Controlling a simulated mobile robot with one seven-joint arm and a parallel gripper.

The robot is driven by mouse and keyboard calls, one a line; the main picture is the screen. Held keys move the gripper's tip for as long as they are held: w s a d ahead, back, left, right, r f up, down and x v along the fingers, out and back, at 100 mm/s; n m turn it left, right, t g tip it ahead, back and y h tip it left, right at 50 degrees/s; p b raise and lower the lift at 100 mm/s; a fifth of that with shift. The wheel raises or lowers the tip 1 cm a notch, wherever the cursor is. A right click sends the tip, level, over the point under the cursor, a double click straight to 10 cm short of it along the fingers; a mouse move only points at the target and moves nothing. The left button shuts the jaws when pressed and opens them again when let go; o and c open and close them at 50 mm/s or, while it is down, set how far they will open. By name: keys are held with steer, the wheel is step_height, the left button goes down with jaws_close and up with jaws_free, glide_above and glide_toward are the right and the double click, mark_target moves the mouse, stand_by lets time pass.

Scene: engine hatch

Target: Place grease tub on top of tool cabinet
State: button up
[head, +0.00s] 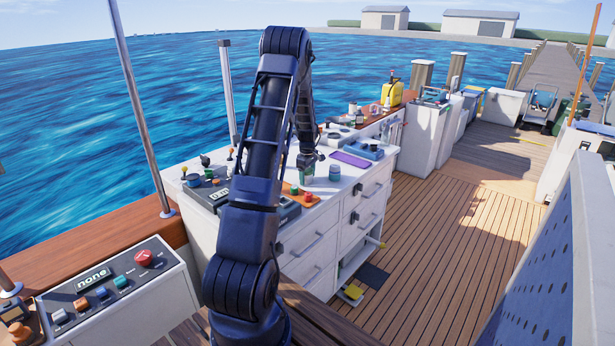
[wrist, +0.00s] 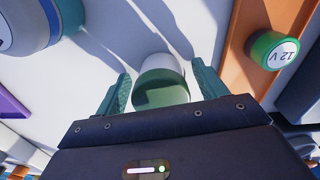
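A small green and white round tub (wrist: 162,88), which looks like the grease tub, stands on the white top of the drawer cabinet (head: 318,246). In the head view the tub (head: 306,175) shows below my gripper (head: 308,162). In the wrist view my gripper (wrist: 162,85) has its two teal fingers on either side of the tub, with small gaps between fingers and tub, so it appears open around it. The lower part of the tub is partly hidden by the gripper body.
A purple flat item (head: 350,159) and blue device (head: 364,149) are behind.

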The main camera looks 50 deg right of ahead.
steer(key=shift+r, duration=0.1)
step_height(320, 180, up, 12)
steer(key=shift+a, duration=0.1)
steer(key=shift+w+a+r, duration=0.15)
steer(key=w+a+r+t, duration=0.1)
steer(key=w+a+r, duration=0.2)
steer(key=a+r, duration=0.55)
steer(key=w+a+r+h, duration=0.1)
steer(key=w+a+r, duration=0.15)
steer(key=a, duration=1.05)
steer(key=w+a+r+t, duration=0.1)
steer(key=w+a+r, duration=0.1)
steer(key=a+r, duration=0.65)
steer(key=s+a+m+t, duration=0.1)
steer(key=s+a, duration=0.3)
steer(key=a, duration=0.7)
steer(key=s+a, duration=0.3)
steer(key=a, duration=0.7)
steer(key=s+a+f+t+y, duration=0.1)
steer(key=s+a, duration=0.9)
steer(key=s, duration=0.1)
steer(key=shift+s+a+m+t, duration=0.3)
steer(key=shift+a+m, duration=0.05)
steer(key=shift+m, duration=0.05)
